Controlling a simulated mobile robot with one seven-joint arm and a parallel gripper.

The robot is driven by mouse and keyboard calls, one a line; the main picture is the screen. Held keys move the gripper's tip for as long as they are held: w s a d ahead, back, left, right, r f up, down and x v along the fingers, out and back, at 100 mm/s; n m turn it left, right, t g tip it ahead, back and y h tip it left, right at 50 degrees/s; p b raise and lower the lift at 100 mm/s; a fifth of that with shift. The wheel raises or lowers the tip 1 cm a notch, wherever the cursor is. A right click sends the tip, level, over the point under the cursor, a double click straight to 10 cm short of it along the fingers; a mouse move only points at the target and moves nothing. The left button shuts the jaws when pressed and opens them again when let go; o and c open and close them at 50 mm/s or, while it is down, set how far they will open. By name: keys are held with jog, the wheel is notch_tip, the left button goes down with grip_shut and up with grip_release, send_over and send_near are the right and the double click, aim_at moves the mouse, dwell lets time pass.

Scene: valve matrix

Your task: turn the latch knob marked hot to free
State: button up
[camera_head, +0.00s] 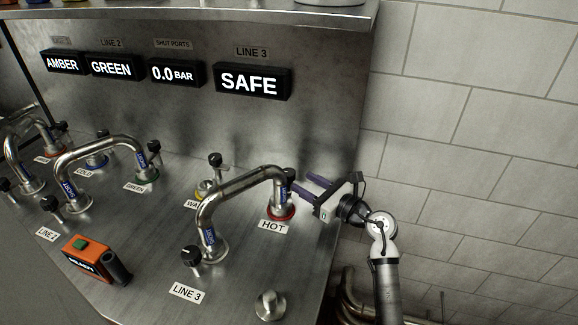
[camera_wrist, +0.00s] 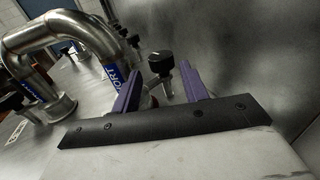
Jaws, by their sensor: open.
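The HOT label (camera_head: 273,226) lies in front of a port with a red ring (camera_head: 283,213) near the bench's right edge. Its black latch knob (camera_head: 290,174) sits on the upper side of the fitting. In the wrist view the black knob (camera_wrist: 160,62) shows between my purple fingers, towards their tips. My gripper (camera_head: 302,184) is open and reaches in from the right at about the knob's height. In the wrist view my gripper (camera_wrist: 160,75) has its fingers either side of the knob, with no clear contact. A bent steel pipe (camera_head: 240,179) joins the HOT port to the LINE 3 port.
A steel back panel (camera_head: 320,130) rises behind, with a SAFE display (camera_head: 252,82). The WARM-side knob (camera_head: 215,160) stands left of HOT. An orange box (camera_head: 86,257) and a round steel knob (camera_head: 269,305) sit in front. Other pipes stand at left.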

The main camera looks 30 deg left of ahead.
aim_at(294, 177)
jog(key=a, duration=0.2)
jog(key=a+p, duration=0.1)
jog(key=a, duration=0.1)
jog(key=w+a+p, duration=0.1)
jog(key=a, duration=0.2)
